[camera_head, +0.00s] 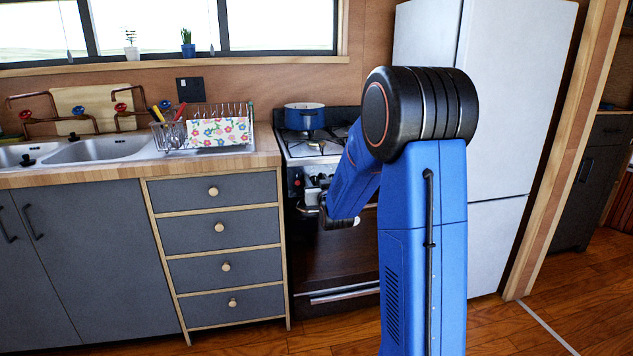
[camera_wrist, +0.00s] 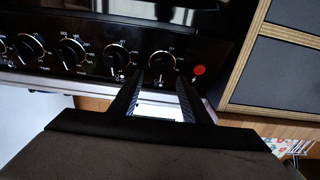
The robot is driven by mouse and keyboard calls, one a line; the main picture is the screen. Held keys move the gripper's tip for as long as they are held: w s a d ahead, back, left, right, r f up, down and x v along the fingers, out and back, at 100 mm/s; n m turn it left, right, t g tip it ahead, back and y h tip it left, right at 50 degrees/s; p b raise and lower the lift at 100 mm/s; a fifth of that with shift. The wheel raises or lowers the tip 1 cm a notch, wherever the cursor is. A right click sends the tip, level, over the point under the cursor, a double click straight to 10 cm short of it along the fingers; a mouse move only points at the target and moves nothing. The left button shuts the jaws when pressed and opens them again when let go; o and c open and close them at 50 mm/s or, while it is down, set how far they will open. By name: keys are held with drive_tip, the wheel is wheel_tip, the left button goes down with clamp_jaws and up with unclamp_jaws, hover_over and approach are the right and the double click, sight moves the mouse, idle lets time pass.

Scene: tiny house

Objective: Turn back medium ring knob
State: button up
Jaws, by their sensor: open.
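The stove's front panel carries a row of black knobs with white markings in the wrist view. One knob (camera_wrist: 160,66) lies in line with the space between my fingertips. Another knob (camera_wrist: 117,60) is just left of it, and a further knob (camera_wrist: 72,52) is beyond that. I cannot tell which one is the medium ring knob. My gripper (camera_wrist: 160,80) is open, with one finger toward each side of the nearest knob; contact is not clear. In the head view my gripper (camera_head: 322,207) is at the stove front, where my arm hides much of the panel.
The stove (camera_head: 335,255) stands between grey drawers (camera_head: 218,232) and a white fridge (camera_head: 510,100). A blue pot (camera_head: 304,116) sits on the hob. A red round spot (camera_wrist: 199,70) is right of the knobs in the wrist view. Wooden floor is clear in front.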

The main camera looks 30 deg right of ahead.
drive_tip(key=shift+w, duration=0.2)
drive_tip(key=c, duration=1)
drive_tip(key=shift+f+n+y, duration=0.1)
drive_tip(key=shift+n+y, duration=0.2)
drive_tip(key=shift+n, duration=0.7)
drive_tip(key=shift+n+y, duration=0.3)
drive_tip(key=shift+n, duration=0.4)
drive_tip(key=n+y, duration=0.1)
drive_tip(key=n, duration=0.1)
drive_tip(key=n+y, duration=0.1)
drive_tip(key=n, duration=0.2)
drive_tip(key=shift+a+f, duration=0.1)
drive_tip(key=shift+a, duration=0.1)
drive_tip(key=n, duration=0.2)
drive_tip(key=n+g+y, duration=0.1)
drive_tip(key=n, duration=0.2)
drive_tip(key=n+y, duration=0.1)
drive_tip(key=n, duration=0.1)
drive_tip(key=shift+s+a+f+n+g, duration=0.1)
drive_tip(key=shift+a+f+n+g, duration=0.1)
drive_tip(key=shift+f+n+g, duration=0.15)
drive_tip(key=shift+r+n, duration=0.1)
drive_tip(key=shift+n, duration=0.15)
